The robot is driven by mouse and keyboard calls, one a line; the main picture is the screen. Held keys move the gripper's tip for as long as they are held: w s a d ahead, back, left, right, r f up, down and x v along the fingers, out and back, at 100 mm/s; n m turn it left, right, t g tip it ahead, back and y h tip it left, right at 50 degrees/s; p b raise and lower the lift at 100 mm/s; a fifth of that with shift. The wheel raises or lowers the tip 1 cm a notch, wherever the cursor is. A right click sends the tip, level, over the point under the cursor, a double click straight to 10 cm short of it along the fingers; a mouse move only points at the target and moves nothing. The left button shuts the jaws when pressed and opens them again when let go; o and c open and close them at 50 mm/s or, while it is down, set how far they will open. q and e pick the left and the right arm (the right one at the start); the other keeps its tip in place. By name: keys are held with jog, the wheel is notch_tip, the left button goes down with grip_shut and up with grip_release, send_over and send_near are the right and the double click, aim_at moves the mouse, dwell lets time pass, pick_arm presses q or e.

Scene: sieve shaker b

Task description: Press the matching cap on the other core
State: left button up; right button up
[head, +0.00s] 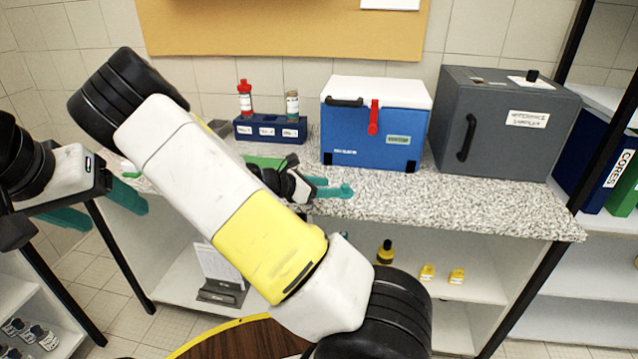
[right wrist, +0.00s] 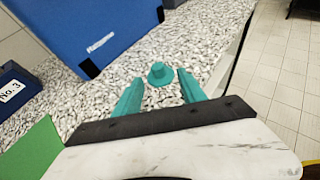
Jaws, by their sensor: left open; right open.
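A blue rack (head: 270,130) with numbered labels stands at the back left of the counter. It holds a core with a red cap (head: 244,86) and, to its right, another core (head: 292,104) with a dull greenish-brown top and no bright cap visible. A teal cap (head: 346,190) lies on the speckled counter; it also shows in the right wrist view (right wrist: 160,73). My right gripper (head: 330,187) is open and low over the counter, with the cap at the gap between its fingertips, not gripped. My left gripper (head: 98,208) is open and empty at the far left.
A blue cooler box (head: 373,130) and a grey cabinet (head: 502,125) stand behind on the counter (head: 450,205). A green item (right wrist: 30,152) lies left of my right gripper. My right arm hides part of the counter. The counter right of the cap is clear.

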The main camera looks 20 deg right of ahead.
aim_at(342, 187)
jog(key=shift+w+d+f, duration=0.15)
jog(key=shift+w+d, duration=0.1)
jog(key=shift+d, duration=0.25)
jog(key=x, duration=0.6)
jog(key=shift+w+d, duration=0.15)
jog(key=shift+d, duration=0.1)
jog(key=shift+f, duration=0.1)
grip_shut()
